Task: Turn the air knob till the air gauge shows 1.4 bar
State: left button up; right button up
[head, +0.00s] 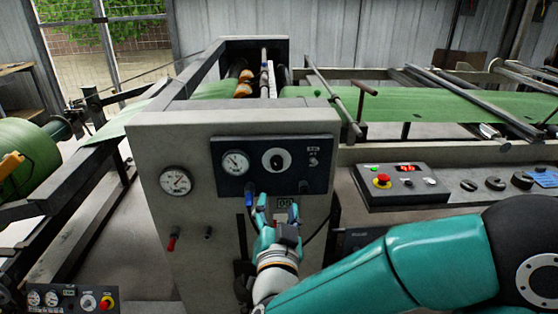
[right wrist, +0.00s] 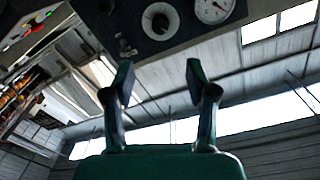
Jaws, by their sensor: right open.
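The likely air knob, a dark knob on a white round dial (head: 276,160), is on the dark panel (head: 294,184) of the grey cabinet. A round white gauge (head: 235,162) sits left of it; its reading is too small to tell. In the right wrist view the knob (right wrist: 160,21) is at the top, with the gauge (right wrist: 213,10) beside it. My right gripper (head: 277,208) is open and empty, below the knob and apart from it. Its fingers (right wrist: 160,76) also show in the right wrist view. My left gripper is not in view.
A second gauge (head: 175,181) and a red-handled valve (head: 172,243) are on the cabinet front at the left. A console (head: 408,184) with a red button stands at the right.

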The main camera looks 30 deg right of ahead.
aim_at(277, 166)
jog(key=p+x, duration=0.1)
jog(key=x, duration=1.3)
jog(key=shift+w+d, duration=0.2)
jog(key=shift+w, duration=0.05)
jog(key=shift+c, duration=0.2)
